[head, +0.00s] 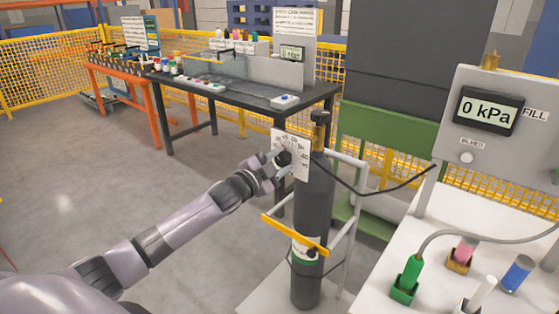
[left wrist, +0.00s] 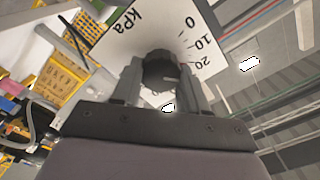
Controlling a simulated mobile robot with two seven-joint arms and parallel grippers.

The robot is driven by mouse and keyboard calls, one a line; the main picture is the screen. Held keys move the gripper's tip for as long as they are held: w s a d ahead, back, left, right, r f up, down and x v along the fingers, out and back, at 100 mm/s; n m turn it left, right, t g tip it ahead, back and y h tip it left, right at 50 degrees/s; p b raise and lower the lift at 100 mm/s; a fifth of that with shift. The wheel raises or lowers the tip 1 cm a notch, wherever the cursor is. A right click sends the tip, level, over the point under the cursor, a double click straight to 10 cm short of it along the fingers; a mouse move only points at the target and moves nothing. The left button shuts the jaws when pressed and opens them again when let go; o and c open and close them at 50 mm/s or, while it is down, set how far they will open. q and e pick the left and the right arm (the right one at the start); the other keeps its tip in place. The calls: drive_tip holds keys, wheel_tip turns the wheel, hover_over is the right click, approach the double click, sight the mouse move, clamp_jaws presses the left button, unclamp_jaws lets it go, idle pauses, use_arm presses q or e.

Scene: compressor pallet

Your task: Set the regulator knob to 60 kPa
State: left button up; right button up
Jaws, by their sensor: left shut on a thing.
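The regulator knob (left wrist: 160,72) is dark and round, on a white dial plate (left wrist: 196,47) marked kPa with 0, 10 and 20 readable. In the head view the dial plate (head: 300,163) is fixed at the top of a dark gas cylinder (head: 309,225). My left gripper (head: 281,160) is shut on the knob, with one finger on each side in the left wrist view (left wrist: 160,80). It hides much of the knob in the head view. My right gripper is not in view.
A grey panel at right has a display (head: 487,110) reading 0 kPa, beside the word FILL. A white bench (head: 480,225) below holds coloured fittings. Open floor lies at left.

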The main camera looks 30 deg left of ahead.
use_arm(q)
drive_tip(key=m, duration=0.5)
drive_tip(key=shift+f+m, duration=0.1)
drive_tip(key=shift+m, duration=0.2)
drive_tip(key=m, duration=0.6)
drive_tip(key=shift+f+b, duration=0.1)
drive_tip(key=shift+b, duration=0.25)
drive_tip(key=m, duration=0.5)
drive_tip(key=shift+m, duration=0.4)
drive_tip(key=m, duration=0.5)
drive_tip(key=shift+a, duration=0.1)
drive_tip(key=shift+m, duration=0.3)
drive_tip(key=o, duration=1.1)
drive_tip(key=shift+c, duration=0.2)
drive_tip(key=shift+s+f, duration=0.1)
drive_tip(key=shift+s, duration=0.05)
